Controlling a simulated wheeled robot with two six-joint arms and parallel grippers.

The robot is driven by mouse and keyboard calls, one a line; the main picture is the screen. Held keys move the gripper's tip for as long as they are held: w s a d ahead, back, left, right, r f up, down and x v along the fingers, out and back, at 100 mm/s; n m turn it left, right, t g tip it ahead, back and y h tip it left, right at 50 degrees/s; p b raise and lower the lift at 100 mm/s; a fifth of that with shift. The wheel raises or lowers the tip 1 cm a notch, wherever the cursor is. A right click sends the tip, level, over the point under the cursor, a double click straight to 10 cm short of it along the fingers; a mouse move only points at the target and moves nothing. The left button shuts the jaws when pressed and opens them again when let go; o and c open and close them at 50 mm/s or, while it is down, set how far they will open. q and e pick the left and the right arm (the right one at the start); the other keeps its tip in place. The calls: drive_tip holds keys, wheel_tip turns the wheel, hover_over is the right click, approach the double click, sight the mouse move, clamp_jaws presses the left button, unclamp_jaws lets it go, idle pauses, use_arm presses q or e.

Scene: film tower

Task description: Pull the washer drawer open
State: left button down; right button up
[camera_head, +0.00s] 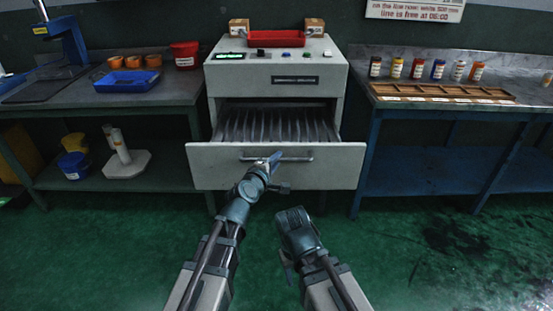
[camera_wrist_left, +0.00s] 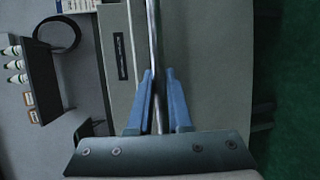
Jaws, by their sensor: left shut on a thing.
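The washer (camera_head: 275,65) is a pale grey cabinet in the middle of the head view. Its drawer (camera_head: 325,168) stands pulled out, and the ribbed inside shows behind the front panel. A metal bar handle (camera_head: 295,158) runs across the drawer front. My left gripper (camera_head: 274,159) is at the middle of the handle, shut on it. In the left wrist view the two blue fingers (camera_wrist_left: 158,100) sit on either side of the handle bar (camera_wrist_left: 153,40). My right gripper (camera_head: 285,262) is low in front of the drawer, apart from it; its fingers are not clear.
A bench on the left holds a blue tray (camera_head: 128,82), orange cups and a red bin (camera_head: 185,54). A blue bench on the right carries several small bottles and a wooden rack (camera_head: 440,93).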

use_arm(q)
drive_tip(key=c, duration=0.8)
unclamp_jaws()
drive_tip(key=shift+c, duration=0.2)
